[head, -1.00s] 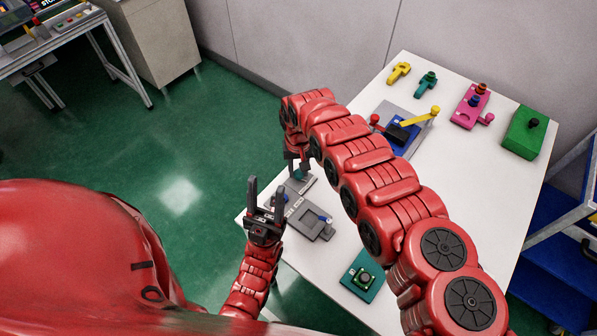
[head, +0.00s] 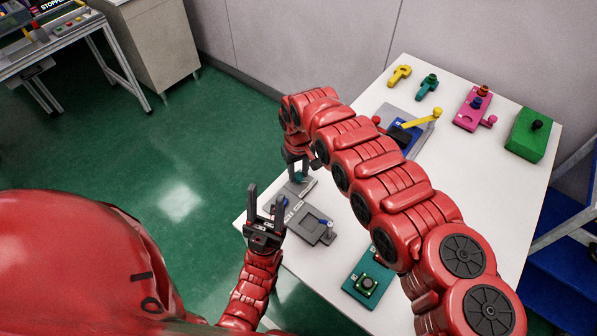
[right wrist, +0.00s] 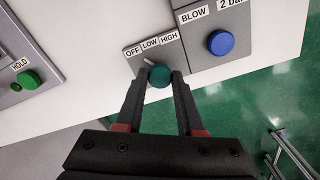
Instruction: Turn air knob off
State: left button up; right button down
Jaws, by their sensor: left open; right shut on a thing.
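The air knob (right wrist: 159,76) is a round teal knob on a grey panel (right wrist: 187,66) with the labels OFF, LOW and HIGH behind it. Its pale pointer mark shows at upper left, close to the OFF and LOW labels; the exact setting is hard to tell. My right gripper (right wrist: 160,78) is shut on the knob, one finger on each side. In the head view my right gripper (head: 298,172) reaches down to the panel at the table's left end, mostly hiding the knob. My left gripper (head: 264,208) is open and empty, fingers up, by the table's front-left edge.
A blue BLOW button (right wrist: 221,42) lies right of the knob, and a green HOLD button (right wrist: 29,80) at far left. On the white table (head: 480,185) stand a teal box (head: 367,283), a pink block (head: 472,112) and a green box (head: 527,136).

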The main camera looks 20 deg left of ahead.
aim_at(298, 175)
jog(key=c, duration=0.5)
grip_release()
notch_tip(298, 175, up, 17)
jog(key=b, duration=0.3)
jog(key=shift+r+b, duration=0.2)
jog(key=shift+b, duration=0.1)
